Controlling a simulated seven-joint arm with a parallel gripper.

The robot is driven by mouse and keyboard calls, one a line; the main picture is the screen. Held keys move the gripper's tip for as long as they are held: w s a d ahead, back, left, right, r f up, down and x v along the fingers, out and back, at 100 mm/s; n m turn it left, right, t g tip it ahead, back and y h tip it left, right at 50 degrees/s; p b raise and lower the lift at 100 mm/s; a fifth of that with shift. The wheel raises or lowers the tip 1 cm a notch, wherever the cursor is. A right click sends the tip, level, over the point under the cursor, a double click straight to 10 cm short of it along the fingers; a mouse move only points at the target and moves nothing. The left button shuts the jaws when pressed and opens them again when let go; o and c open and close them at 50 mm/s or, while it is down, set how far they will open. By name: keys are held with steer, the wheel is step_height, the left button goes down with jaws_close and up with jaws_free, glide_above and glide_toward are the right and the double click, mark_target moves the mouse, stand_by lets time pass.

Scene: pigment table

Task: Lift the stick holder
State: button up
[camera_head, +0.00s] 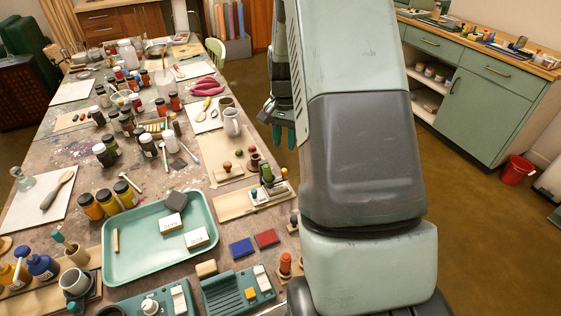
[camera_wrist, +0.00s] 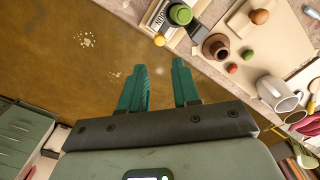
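I cannot tell for certain which thing is the stick holder. A small brown piece with a dark hollow (camera_wrist: 216,47) stands near the table edge in the wrist view; it appears near the right edge in the head view (camera_head: 254,161). A shallow box with coloured sticks (camera_head: 155,125) lies mid-table, and a brown cup holding a brush (camera_head: 76,254) stands at the lower left. My gripper (camera_wrist: 162,76) is open and empty, its teal fingers apart over the floor beside the table. In the head view my gripper (camera_head: 281,134) is partly hidden by my arm.
A green cylinder (camera_wrist: 180,14), round-knobbed pieces and a grey mug (camera_wrist: 277,93) crowd the table edge near my gripper. A green tray (camera_head: 146,272) with blocks fills the near table. Paint jars stand densely farther back. The floor (camera_head: 480,230) on the right is mostly clear.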

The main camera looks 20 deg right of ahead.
mark_target(284, 170)
step_height(284, 170, down, 10)
stand_by(0.4)
